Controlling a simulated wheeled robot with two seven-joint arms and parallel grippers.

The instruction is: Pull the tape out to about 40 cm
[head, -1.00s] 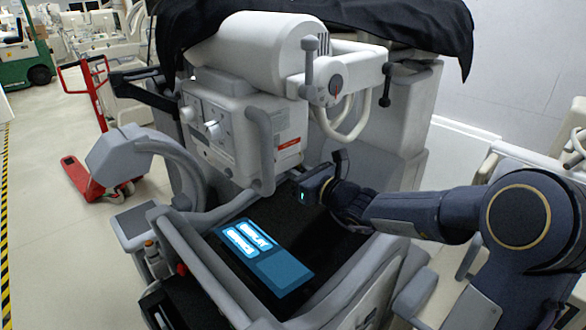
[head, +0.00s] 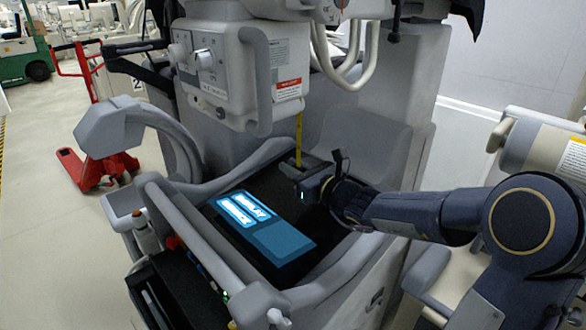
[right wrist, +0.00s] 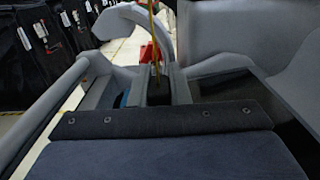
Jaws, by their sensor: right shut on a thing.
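The tape (head: 299,138) is a thin yellow strip. It hangs upright from the underside of the grey-white machine head (head: 245,80) down to my right gripper (head: 291,168). My right gripper is shut on the tape's lower end, above the dark tray of the cart. In the right wrist view the tape (right wrist: 152,40) rises from between the fingers (right wrist: 158,90) and leaves the top of the picture. Where the tape comes out of the machine head is hard to see. My left gripper is not in view.
A blue panel with a lit screen (head: 244,211) lies on the cart left of my right gripper. A curved grey arm (head: 112,125) stands at the left. A grey side rail (head: 207,262) runs along the cart front. A red pallet jack (head: 92,170) stands on the floor behind.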

